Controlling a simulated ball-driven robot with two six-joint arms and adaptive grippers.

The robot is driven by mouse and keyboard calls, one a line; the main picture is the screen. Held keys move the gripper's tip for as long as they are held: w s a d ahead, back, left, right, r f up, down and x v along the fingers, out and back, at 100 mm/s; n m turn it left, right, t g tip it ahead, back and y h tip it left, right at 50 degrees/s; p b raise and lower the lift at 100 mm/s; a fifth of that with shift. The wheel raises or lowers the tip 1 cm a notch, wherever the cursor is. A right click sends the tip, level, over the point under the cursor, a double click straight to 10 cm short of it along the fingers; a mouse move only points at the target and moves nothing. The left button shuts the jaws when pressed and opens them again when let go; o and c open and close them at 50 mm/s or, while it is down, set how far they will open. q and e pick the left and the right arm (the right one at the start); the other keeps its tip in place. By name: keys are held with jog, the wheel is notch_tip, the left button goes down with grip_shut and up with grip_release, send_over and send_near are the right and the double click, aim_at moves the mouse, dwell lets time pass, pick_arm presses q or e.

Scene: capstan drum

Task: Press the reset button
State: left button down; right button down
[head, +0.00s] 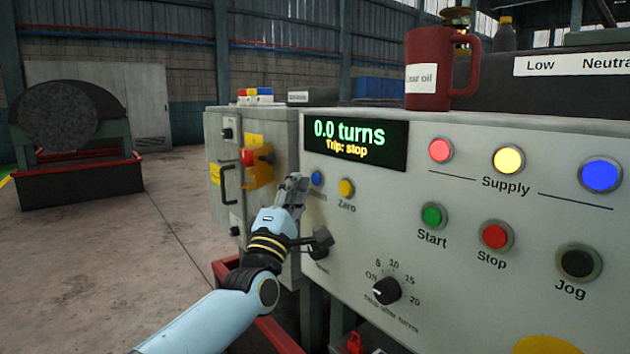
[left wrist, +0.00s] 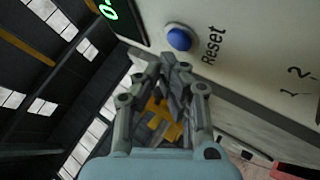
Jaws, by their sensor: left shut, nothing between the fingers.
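The reset button is a round blue button (head: 317,178) on the grey control panel (head: 480,160), below the left part of the display. It also shows in the left wrist view (left wrist: 179,39), with the word "Reset" beside it. My left gripper (head: 296,184) is shut and empty, just to the left of and slightly below the blue button in the head view. In the left wrist view its fingertips (left wrist: 170,62) are close to the button, with a small gap seen between them. The gripper partly covers the button's label in the head view. My right gripper is not in view.
The display (head: 356,143) reads "0.0 turns" and "Trip: stop". A yellow Zero button (head: 346,188) sits right of the blue one. A black lever (head: 320,241) and a dial (head: 387,290) are below. A red mug (head: 428,68) stands on top of the panel.

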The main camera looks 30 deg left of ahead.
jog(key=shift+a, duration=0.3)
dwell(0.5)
pick_arm(q)
jog(key=shift+w, duration=0.1)
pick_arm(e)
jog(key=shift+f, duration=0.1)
pick_arm(q)
jog(key=shift+w+d, duration=0.15)
jog(key=shift+w, duration=0.15)
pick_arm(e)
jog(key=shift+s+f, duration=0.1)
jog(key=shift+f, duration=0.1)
pick_arm(q)
jog(key=shift+b, duration=0.35)
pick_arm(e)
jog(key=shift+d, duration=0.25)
pick_arm(q)
jog(key=shift+w+d, duration=0.15)
jog(key=shift+w, duration=0.25)
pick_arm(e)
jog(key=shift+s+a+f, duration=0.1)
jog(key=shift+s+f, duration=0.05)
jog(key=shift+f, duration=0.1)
pick_arm(q)
jog(key=shift+s, duration=0.1)
jog(key=shift+s+a, duration=0.25)
jog(key=shift+s, duration=0.45)
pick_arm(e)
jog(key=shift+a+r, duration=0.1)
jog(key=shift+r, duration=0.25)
